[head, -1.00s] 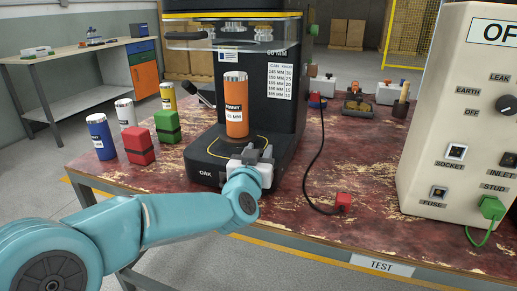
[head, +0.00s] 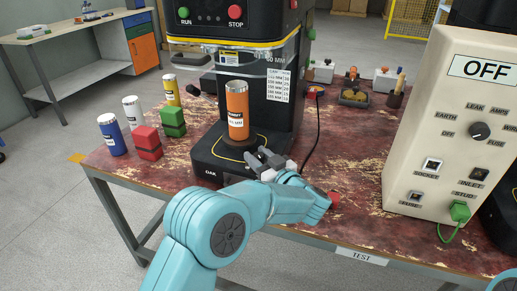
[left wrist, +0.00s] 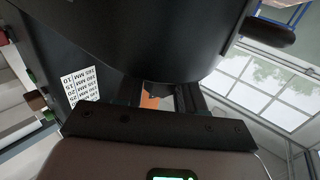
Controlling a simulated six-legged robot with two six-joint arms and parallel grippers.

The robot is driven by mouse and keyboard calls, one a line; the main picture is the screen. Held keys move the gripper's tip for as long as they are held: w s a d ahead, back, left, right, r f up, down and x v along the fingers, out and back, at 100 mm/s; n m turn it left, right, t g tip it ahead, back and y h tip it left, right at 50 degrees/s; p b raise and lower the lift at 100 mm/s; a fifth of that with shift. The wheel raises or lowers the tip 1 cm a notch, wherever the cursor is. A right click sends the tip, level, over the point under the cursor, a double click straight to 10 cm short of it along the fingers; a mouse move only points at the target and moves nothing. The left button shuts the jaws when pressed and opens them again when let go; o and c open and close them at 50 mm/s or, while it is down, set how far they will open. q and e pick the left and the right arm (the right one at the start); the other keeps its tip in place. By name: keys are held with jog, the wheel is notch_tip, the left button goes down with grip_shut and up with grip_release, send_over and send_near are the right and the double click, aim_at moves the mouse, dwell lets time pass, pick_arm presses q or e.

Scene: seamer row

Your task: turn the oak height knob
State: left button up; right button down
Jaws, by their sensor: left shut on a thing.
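The oak seamer is a black machine with an OAK label on its base (head: 208,170), in the middle of the head view. An orange can (head: 237,112) stands upright on its round plate. My left gripper (head: 268,160) is at the front right of that base, its grey jaws shut. The oak height knob is hidden behind the jaws, so its turn cannot be read. In the left wrist view the black machine fills the top, and a bit of the orange can (left wrist: 150,101) shows between the fingers. My right gripper is not in view.
Blue, white and yellow cans (head: 111,134) and red and green blocks (head: 147,142) stand left of the machine. A beige tester panel (head: 450,130) reading OFF stands at the right. A black cable and a red plug lie on the worn red bench (head: 345,190).

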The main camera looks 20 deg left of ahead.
pick_arm(q)
jog(key=shift+r+n+g+y+p, duration=0.2)
jog(key=shift+n+g+y+p, duration=0.2)
jog(key=shift+n+g, duration=0.15)
jog(key=shift+a, duration=0.1)
jog(key=o, duration=0.9)
jog(key=shift+o, duration=0.2)
jog(key=shift+f, duration=0.1)
